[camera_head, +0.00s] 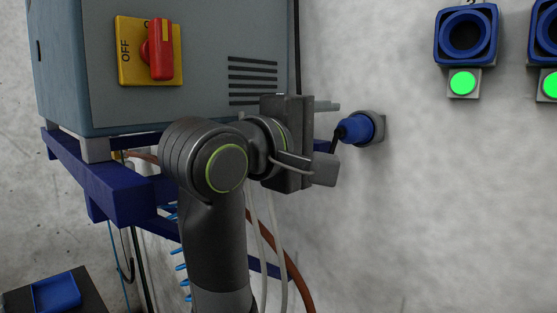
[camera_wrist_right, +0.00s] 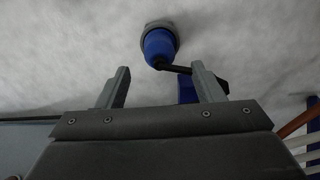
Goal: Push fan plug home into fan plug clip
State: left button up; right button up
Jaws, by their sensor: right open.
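The fan plug (camera_head: 355,128) is blue and sits at a grey round clip (camera_head: 378,127) on the wall, pointing into it. How deep it sits cannot be told. In the right wrist view the plug (camera_wrist_right: 158,46) hangs from the clip (camera_wrist_right: 159,27), with a black cable leaving its near end. My right gripper (camera_wrist_right: 160,70) is open and empty. The plug shows beyond the gap between its fingertips, apart from them. In the head view the right gripper (camera_head: 322,125) is left of the plug, its far finger partly hidden. My left gripper is not in view.
A grey cabinet (camera_head: 210,60) with a red OFF switch (camera_head: 160,50) stands on a blue frame (camera_head: 105,180) at left, close to my right arm. Blue sockets (camera_head: 466,34) with green lights (camera_head: 463,83) are on the wall at upper right. The wall below them is clear.

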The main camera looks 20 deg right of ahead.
jog(key=b+v, duration=0.4)
jog(key=v, duration=0.5)
jog(key=shift+a, duration=0.25)
jog(key=shift+s, duration=0.2)
